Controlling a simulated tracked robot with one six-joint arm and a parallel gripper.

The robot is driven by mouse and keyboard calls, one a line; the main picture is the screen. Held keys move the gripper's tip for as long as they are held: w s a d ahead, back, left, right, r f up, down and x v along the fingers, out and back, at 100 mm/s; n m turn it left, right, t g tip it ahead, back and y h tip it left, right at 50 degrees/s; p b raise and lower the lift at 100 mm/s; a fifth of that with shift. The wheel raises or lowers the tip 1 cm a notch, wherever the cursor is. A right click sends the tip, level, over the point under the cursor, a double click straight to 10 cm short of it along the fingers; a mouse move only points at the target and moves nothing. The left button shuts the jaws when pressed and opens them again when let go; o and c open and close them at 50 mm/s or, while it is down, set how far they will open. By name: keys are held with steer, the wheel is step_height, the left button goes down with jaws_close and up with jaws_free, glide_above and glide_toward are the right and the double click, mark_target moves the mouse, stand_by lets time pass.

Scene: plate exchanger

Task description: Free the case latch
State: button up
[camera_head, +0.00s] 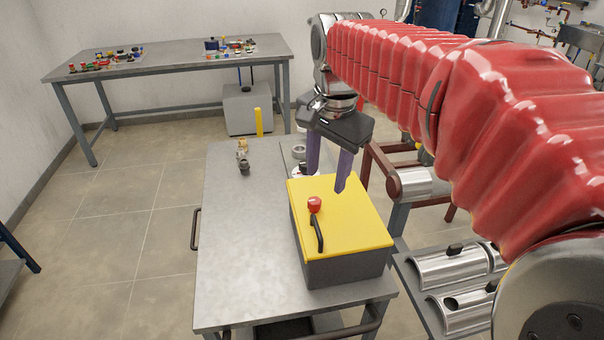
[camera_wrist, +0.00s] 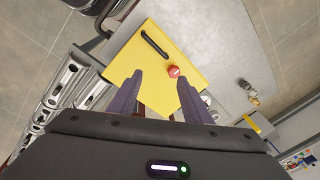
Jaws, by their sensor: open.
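The case (camera_head: 345,262) has a dark grey body and a yellow lid (camera_head: 350,225), and it stands on the near right part of the metal table. A red knob (camera_head: 314,204), which looks like the latch, sits on the lid beside a black handle (camera_head: 319,235). In the wrist view the red knob (camera_wrist: 173,71) and the black handle (camera_wrist: 154,44) lie beyond my fingertips. My gripper (camera_head: 328,182) is open and empty, with its purple fingers pointing down over the lid's far part. In the wrist view my gripper (camera_wrist: 160,80) has its fingers spread, apart from the knob.
The metal table (camera_head: 236,250) is clear left of the case. Small brass and dark fittings (camera_head: 243,160) stand at its far side. Half-cylinder metal shells (camera_head: 450,270) lie on a rack at right. A workbench (camera_head: 170,65) with small parts stands behind.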

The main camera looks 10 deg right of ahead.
mark_target(315, 200)
steer(key=w+m+g, duration=0.1)
steer(key=w+m, duration=0.3)
steer(key=w, duration=0.3)
steer(key=shift+w+f+m+g, duration=0.3)
steer(key=shift+w+m+g, duration=0.05)
steer(key=shift+m+g, duration=0.05)
steer(key=shift+a, duration=0.1)
step_height(315, 200, down, 14)
steer(key=shift+r, duration=0.1)
stand_by(0.3)
steer(key=shift+c, duration=0.4)
steer(key=c, duration=0.9)
steer(key=shift+c, duration=0.4)
